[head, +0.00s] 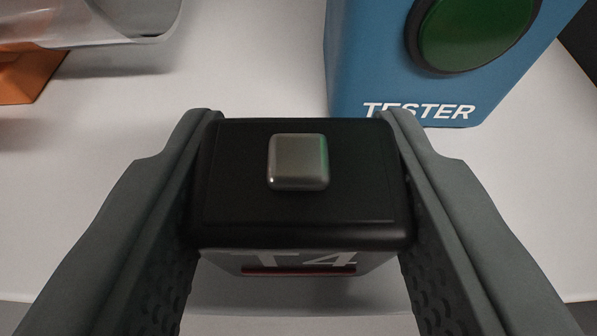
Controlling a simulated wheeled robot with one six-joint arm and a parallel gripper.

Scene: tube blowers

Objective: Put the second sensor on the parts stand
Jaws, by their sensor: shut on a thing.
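My gripper (298,185) is shut on a black box-shaped sensor (240,190), with one grey finger on its left side and one on its right. The sensor has a square metal button on its top face. Its near face carries the marking "T4" above a dark red strip. A shadow lies below the sensor; I cannot tell how high it is above the white table. I cannot make out a parts stand in this view.
A blue box marked "TESTER" (365,70) with a round green button (478,35) stands behind the sensor at the right. A clear tube (90,22) and an orange part (28,78) are at the upper left. The white table (240,60) between them is bare.

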